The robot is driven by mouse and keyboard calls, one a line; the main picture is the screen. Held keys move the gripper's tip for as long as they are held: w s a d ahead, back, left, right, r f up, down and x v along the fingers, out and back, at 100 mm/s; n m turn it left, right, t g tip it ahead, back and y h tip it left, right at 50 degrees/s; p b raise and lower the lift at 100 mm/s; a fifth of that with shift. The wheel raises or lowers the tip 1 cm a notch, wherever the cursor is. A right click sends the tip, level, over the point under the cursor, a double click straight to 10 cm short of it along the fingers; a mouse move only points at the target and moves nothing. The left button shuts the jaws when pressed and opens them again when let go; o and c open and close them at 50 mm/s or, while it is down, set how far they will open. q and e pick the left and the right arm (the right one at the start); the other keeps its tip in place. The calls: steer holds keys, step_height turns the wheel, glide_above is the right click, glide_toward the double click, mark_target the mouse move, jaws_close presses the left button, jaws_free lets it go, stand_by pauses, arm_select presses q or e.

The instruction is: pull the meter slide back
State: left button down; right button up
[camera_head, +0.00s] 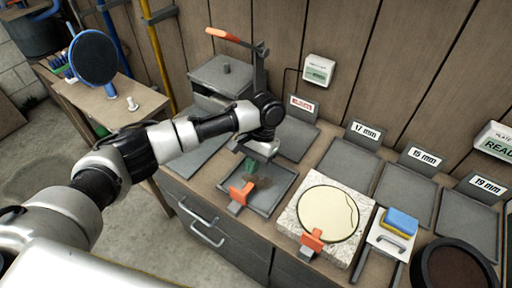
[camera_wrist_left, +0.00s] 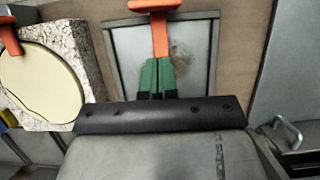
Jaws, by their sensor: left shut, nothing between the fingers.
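My left gripper (camera_head: 250,167) points down over a grey framed tray on the bench. Its green fingertips (camera_wrist_left: 158,78) are shut together with nothing between them. An orange handle (camera_head: 240,190) on a grey base stands at the tray's front edge, just in front of the fingertips. In the left wrist view the orange handle (camera_wrist_left: 154,6) and its stem line up with the fingertips; whether they touch I cannot tell. A similar orange piece (camera_head: 313,239) sits at the front of a stone block with a pale disc (camera_head: 328,213). Which part is the meter slide is not clear. My right gripper is out of view.
The tray (camera_head: 285,194) holds a brownish smudge. Grey plates labelled 17, 15 and 19 mm (camera_head: 404,191) line the bench at right. A blue and yellow sponge (camera_head: 401,222) and a dark round bowl (camera_head: 452,268) are front right. An orange lever (camera_head: 222,35) stands behind my wrist.

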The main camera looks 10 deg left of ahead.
mark_target(246, 190)
arm_select(q)
steer(key=s, duration=0.2)
steer(key=s+a+f+p, duration=0.1)
steer(key=shift+s+a, duration=0.25)
steer(key=shift+s, duration=0.35)
steer(key=shift+p, duration=0.35)
steer(key=shift+s+r+p, duration=0.1)
steer(key=shift+s+p, duration=0.1)
steer(key=shift+p, duration=0.15)
steer(key=s+p, duration=0.1)
steer(key=p, duration=0.1)
steer(key=s+a+p, duration=0.1)
steer(key=s+p, duration=0.2)
steer(key=p, duration=0.1)
steer(key=shift+s+a+r, duration=0.15)
steer(key=shift+s+a, duration=0.1)
steer(key=shift+a, duration=0.1)
steer(key=shift+s+a+f+p, duration=0.2)
steer(key=shift+s+f+p, duration=0.1)
steer(key=shift+s+p, duration=0.2)
